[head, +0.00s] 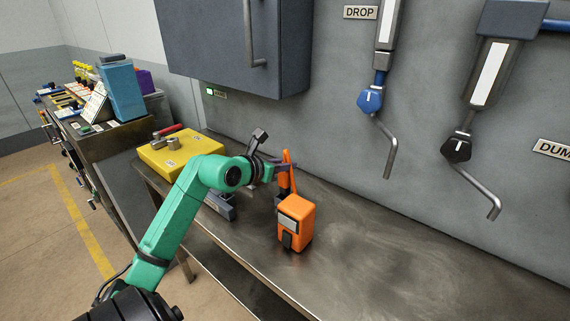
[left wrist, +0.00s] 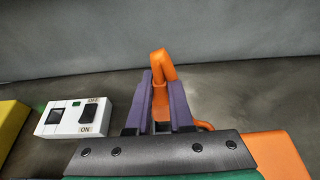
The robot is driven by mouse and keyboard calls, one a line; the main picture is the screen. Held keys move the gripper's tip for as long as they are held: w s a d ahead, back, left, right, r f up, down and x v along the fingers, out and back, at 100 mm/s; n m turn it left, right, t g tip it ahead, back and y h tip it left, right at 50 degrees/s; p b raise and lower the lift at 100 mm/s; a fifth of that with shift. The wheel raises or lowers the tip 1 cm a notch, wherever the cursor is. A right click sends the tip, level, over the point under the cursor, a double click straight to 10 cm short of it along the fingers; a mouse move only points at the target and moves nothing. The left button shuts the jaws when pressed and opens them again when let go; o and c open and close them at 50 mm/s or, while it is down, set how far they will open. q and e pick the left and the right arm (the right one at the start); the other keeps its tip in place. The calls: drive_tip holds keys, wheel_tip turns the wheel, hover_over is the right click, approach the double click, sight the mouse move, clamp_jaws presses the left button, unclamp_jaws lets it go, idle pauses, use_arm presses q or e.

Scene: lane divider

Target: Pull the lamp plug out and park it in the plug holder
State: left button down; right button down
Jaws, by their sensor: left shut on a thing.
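My left gripper (head: 284,170) has its purple fingers shut on an upright orange piece (left wrist: 160,72) with a bent top. I cannot tell whether this piece is the lamp plug. It also shows in the head view (head: 287,157), just behind an orange box (head: 306,224) with a grey panel that stands on the bench. The orange box's edge shows at the lower right of the left wrist view (left wrist: 283,152). A short orange curved part (left wrist: 204,126) lies beside the right finger. I cannot make out a plug holder. My right gripper is not in view.
A white switch box (left wrist: 68,116) marked OFF and ON sits left of the fingers in the wrist view. A yellow block (head: 180,152) is at the bench's left end. A grey cabinet (head: 225,50) and two spouts hang above. The bench (head: 400,260) is clear to the right.

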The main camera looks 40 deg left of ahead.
sight(281, 177)
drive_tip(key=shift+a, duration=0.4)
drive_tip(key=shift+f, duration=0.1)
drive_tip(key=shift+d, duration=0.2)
use_arm(q)
drive_tip(key=shift+b, duration=0.35)
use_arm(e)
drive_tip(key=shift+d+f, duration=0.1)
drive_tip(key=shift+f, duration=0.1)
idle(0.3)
use_arm(q)
drive_tip(key=shift+f, duration=0.2)
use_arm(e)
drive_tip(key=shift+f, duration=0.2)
use_arm(q)
drive_tip(key=shift+f+b, duration=0.3)
drive_tip(key=shift+b, duration=0.2)
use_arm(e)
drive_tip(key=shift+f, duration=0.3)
use_arm(q)
drive_tip(key=shift+f, duration=0.2)
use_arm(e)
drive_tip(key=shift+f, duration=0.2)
